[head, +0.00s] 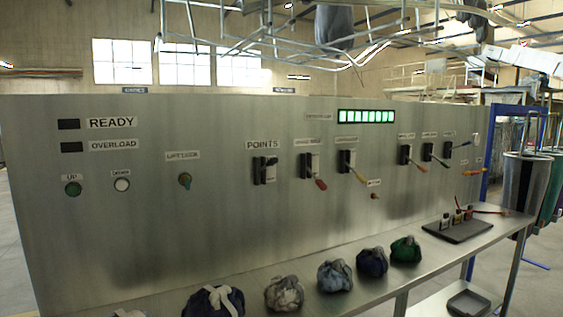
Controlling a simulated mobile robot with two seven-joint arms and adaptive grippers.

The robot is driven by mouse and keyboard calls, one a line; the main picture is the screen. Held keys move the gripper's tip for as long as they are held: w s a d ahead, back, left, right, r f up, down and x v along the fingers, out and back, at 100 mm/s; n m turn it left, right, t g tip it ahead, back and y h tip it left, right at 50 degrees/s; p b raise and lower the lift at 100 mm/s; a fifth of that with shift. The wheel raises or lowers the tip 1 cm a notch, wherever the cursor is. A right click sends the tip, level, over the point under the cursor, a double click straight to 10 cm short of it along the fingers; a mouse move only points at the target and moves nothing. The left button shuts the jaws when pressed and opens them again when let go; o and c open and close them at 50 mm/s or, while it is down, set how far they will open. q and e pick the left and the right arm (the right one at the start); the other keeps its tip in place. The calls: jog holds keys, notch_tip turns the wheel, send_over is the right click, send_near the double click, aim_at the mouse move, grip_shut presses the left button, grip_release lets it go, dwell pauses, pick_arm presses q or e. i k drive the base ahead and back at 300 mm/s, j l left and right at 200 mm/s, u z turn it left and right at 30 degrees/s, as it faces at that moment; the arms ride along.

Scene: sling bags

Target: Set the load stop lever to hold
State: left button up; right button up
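Several levers stand on a grey metal panel (130,230). Their small labels are too blurred to tell which is the load stop lever. The lever under POINTS (265,170) is black. To its right are a red-tipped lever (320,184) and a yellow-handled lever (351,168), both slanting down to the right. An orange handle (475,171) sits lower at the far right. Neither gripper is in view.
A metal bench (375,272) runs below the panel with several tied bags, including a green bag (406,250) and a light blue bag (335,275). A dark tray (458,231) lies at its right. A green button (73,188) and lit green display (366,116) are on the panel.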

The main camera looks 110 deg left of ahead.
aim_at(361, 178)
jog(key=u, duration=3.15)
jog(key=l+u, duration=0.15)
jog(key=i+l, duration=0.15)
jog(key=l, duration=0.2)
jog(key=i+l, duration=0.15)
jog(key=l, duration=0.25)
jog(key=i+l, duration=0.15)
jog(key=l, duration=0.2)
jog(key=i+l, duration=0.15)
jog(key=l, duration=0.2)
jog(key=u, duration=1.15)
jog(key=i, duration=0.05)
